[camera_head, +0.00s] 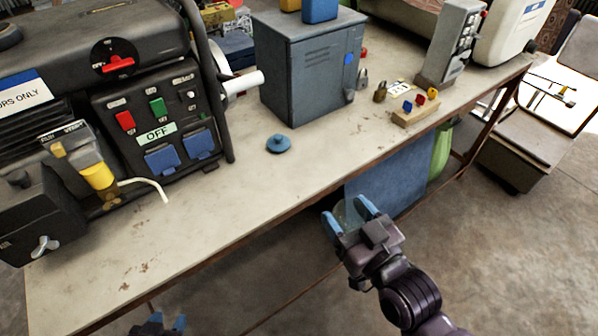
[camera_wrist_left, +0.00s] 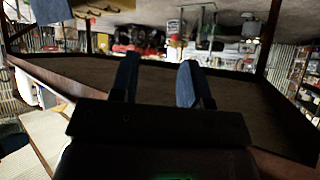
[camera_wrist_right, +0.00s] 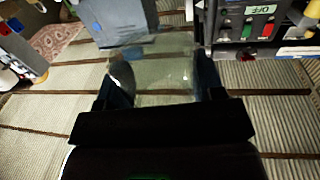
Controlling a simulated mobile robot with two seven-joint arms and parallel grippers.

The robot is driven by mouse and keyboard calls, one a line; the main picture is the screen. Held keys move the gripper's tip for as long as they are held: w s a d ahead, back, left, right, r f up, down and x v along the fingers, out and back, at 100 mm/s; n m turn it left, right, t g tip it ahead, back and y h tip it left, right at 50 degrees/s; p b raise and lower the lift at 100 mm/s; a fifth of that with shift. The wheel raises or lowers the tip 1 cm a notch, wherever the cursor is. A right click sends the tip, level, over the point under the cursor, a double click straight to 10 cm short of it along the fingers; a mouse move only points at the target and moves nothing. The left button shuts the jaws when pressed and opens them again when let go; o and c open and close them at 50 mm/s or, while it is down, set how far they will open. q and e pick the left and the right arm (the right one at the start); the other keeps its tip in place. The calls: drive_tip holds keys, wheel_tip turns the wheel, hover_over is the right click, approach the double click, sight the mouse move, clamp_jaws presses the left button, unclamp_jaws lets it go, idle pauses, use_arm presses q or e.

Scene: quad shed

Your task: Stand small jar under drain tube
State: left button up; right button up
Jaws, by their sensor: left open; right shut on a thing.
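A clear glass jar (camera_wrist_right: 155,72) is between the fingers of my right gripper (camera_wrist_right: 158,88), which is shut on it. In the head view my right gripper (camera_head: 348,214) is in front of the bench's front edge, right of the drain tube, and mostly hides the jar. The pale drain tube (camera_head: 150,184) curves out of the yellow-bodied fitting (camera_head: 97,175) on the black machine, and its end hangs over the bench top. My left gripper (camera_head: 160,325) is at the bottom edge of the head view, open and empty; its blue fingers show apart in the left wrist view (camera_wrist_left: 158,85).
The bench top (camera_head: 215,215) is clear around and right of the tube's end. A blue knobbed disc (camera_head: 279,144) lies near the grey cabinet (camera_head: 310,75). The black machine (camera_head: 130,90) stands at left. A blue cloth (camera_head: 385,182) hangs below the bench edge.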

drive_tip(key=b+x, duration=0.1)
drive_tip(key=x, duration=1.3)
drive_tip(key=shift+w+a+f+b, duration=0.15)
drive_tip(key=shift+w+b, duration=0.15)
drive_tip(key=shift+w, duration=0.05)
drive_tip(key=shift+x, duration=0.75)
drive_tip(key=shift+w+a, duration=0.1)
drive_tip(key=shift+w, duration=0.15)
drive_tip(key=f, duration=0.1)
drive_tip(key=w+f+b, duration=0.1)
drive_tip(key=shift+a+f, duration=0.25)
drive_tip(key=shift+a, duration=0.1)
drive_tip(key=shift+f, duration=0.2)
drive_tip(key=shift+f, duration=0.2)
drive_tip(key=o, duration=1)
drive_tip(key=shift+c, duration=0.2)
